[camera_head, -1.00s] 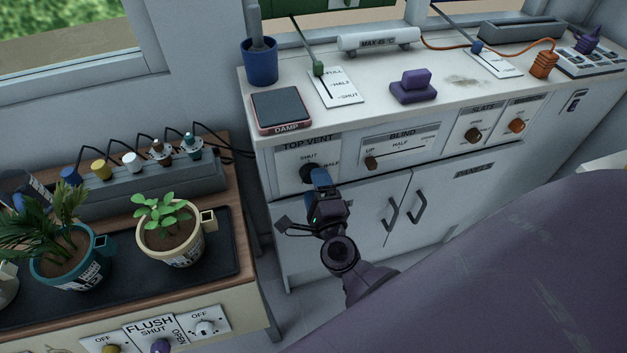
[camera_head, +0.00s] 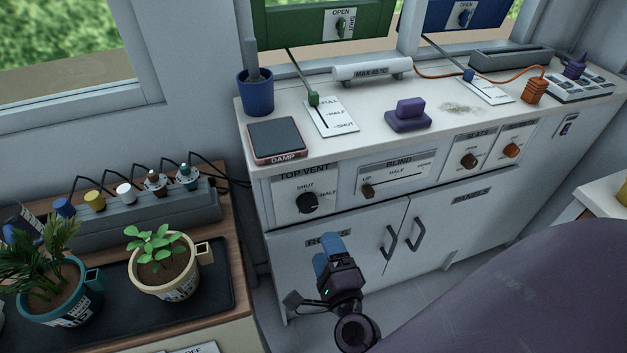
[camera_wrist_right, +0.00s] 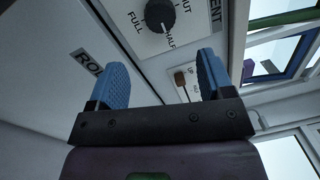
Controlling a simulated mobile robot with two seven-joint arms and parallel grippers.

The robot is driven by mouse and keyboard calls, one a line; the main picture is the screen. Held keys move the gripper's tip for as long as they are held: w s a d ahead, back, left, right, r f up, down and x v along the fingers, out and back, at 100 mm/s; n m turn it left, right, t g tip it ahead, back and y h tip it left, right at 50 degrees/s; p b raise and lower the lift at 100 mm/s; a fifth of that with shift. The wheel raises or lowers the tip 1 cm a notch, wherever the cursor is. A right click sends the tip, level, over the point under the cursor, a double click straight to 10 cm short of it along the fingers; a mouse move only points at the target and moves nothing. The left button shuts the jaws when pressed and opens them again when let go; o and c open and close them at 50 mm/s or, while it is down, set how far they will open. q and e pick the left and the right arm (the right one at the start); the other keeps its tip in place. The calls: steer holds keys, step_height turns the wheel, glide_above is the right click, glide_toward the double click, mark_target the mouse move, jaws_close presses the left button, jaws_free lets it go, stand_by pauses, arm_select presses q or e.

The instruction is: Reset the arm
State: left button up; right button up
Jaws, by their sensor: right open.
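My right gripper (camera_head: 326,254) has blue fingertips and hangs in front of the white cabinet (camera_head: 300,262), below the top vent knob. In the right wrist view its two blue fingers (camera_wrist_right: 160,82) stand apart with nothing between them. The black top vent knob (camera_head: 307,203) is beyond and above the fingertips, apart from them; it also shows in the right wrist view (camera_wrist_right: 160,15). My left gripper is not in view.
Door handles (camera_head: 389,241) stick out right of my gripper. Potted plants (camera_head: 164,264) stand on a tray at left. A purple block (camera_head: 408,114) sits on the countertop.

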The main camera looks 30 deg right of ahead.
steer(key=a+f+n+g+y, duration=0.3)
steer(key=n+y, duration=0.5)
steer(key=n, duration=0.9)
steer(key=s+d+f+n+g+h+p, duration=0.1)
steer(key=s+d+f+n+g, duration=0.1)
steer(key=s, duration=0.3)
steer(key=s+d+f+n+g+h+p, duration=0.1)
steer(key=s+d+f+n+g+h, duration=0.1)
steer(key=s+d+n, duration=0.3)
steer(key=shift+s+d+f, duration=0.15)
steer(key=shift+s+f, duration=0.1)
steer(key=shift+f, duration=0.15)
